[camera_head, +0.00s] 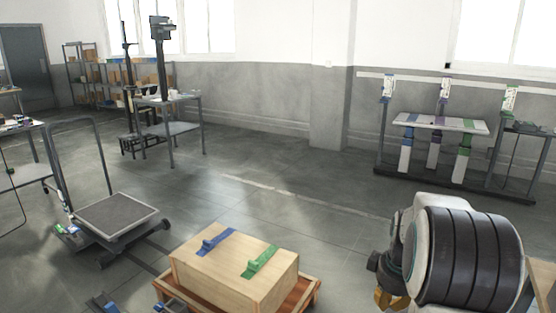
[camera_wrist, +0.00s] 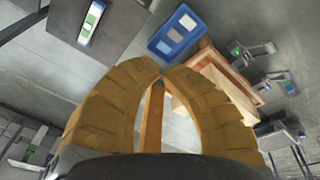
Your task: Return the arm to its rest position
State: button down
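My arm shows at the lower right of the head view, with a white shell and a thick black ribbed part. An orange piece of my gripper (camera_head: 388,298) shows below it, right of the wooden box and apart from it. In the wrist view, the two ribbed orange fingers of my gripper (camera_wrist: 163,72) curve inward and their tips meet or nearly meet. An orange bar shows between them, and I see no object held. The rest of my arm is mostly out of view.
A wooden box (camera_head: 215,278) with a blue and a green handle sits in a tray at bottom centre. A platform cart (camera_head: 115,215) stands left. A bench with lift columns (camera_head: 437,123) stands at the right wall. The middle floor is clear.

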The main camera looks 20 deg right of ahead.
jog(key=s+a+r+t+p, duration=0.15)
jog(key=a+r+p, duration=0.25)
jog(key=a+r, duration=0.4)
jog(key=s+a+r+g+p, duration=0.1)
jog(key=s+a+r+p, duration=0.25)
jog(key=a+r, duration=0.4)
jog(key=s+a+r+t+y+p, duration=0.1)
jog(key=s+a+r+p, duration=0.5)
jog(key=s+a, duration=0.2)
jog(key=shift+s+a+m, duration=0.25)
jog(key=shift+a+m, duration=0.15)
